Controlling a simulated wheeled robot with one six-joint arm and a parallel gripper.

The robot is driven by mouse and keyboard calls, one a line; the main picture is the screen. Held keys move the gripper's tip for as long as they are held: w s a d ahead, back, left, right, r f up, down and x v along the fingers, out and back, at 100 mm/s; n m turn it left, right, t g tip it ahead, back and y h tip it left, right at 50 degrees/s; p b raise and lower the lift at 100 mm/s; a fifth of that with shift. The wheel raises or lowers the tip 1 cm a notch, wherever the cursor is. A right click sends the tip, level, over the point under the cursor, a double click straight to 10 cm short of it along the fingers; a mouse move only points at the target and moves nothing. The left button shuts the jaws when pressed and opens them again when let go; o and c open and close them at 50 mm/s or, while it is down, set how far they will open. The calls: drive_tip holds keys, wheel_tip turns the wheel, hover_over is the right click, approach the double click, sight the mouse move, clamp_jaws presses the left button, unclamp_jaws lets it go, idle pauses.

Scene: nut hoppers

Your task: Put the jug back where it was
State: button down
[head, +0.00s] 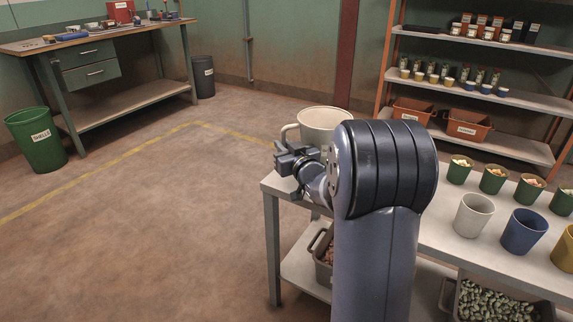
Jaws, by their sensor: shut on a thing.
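A cream jug (322,120) shows in the head view near the left end of the white table (448,237). Its handle is on its left side. My gripper (290,155) is at the jug's left side, shut on the jug near the handle. The jug looks upright. Its lower part and right side are hidden behind my gripper and arm, so I cannot tell whether its base touches the table.
On the table's right stand several green cups (493,180), a white cup (474,215), a blue cup (523,232) and a yellow cup (564,248). A stocked shelf rack (480,92) stands behind. A workbench (80,42) and green bin (37,140) are left. Floor between is clear.

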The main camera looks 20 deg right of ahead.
drive_tip(key=shift+f+b, duration=0.7)
drive_tip(key=shift+f, duration=1.3)
drive_tip(key=shift+f, duration=0.2)
drive_tip(key=c, duration=1.5)
unclamp_jaws()
drive_tip(key=shift+o, duration=0.2)
drive_tip(key=shift+r, duration=0.3)
drive_tip(key=s+d+p, duration=0.1)
drive_tip(key=s+p, duration=0.1)
drive_tip(key=s, duration=1)
drive_tip(key=shift+f, duration=0.1)
